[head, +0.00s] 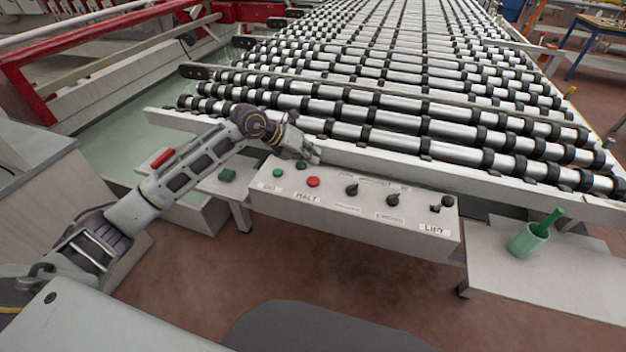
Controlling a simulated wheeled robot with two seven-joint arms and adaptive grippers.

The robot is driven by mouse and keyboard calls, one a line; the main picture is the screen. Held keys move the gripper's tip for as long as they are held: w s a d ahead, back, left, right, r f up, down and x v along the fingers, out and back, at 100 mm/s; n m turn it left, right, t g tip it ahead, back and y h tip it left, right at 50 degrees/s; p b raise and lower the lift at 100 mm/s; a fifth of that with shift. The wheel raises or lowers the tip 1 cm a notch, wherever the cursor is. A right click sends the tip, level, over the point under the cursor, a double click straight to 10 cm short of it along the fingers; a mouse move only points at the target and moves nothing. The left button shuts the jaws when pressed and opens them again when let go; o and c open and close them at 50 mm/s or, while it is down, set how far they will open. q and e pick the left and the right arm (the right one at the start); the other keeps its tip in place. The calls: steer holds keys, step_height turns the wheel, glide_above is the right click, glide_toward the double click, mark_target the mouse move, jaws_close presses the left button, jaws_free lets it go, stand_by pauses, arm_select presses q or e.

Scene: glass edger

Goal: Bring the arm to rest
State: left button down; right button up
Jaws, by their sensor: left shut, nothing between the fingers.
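My left arm reaches in from the left in the head view. Its gripper (312,158) is shut and empty, above the back left part of the control box (360,225). The gripper is close to the box's left buttons; I cannot tell whether it touches anything. The box top carries a green button (278,172), a red button (313,182) and several black knobs (392,200). My right gripper is out of view.
A roller conveyor (400,90) fills the area behind the box. A small shelf at the right holds a green cup (528,240) with a green handle sticking out. A red frame (30,90) stands at the upper left. Open floor (260,265) lies in front.

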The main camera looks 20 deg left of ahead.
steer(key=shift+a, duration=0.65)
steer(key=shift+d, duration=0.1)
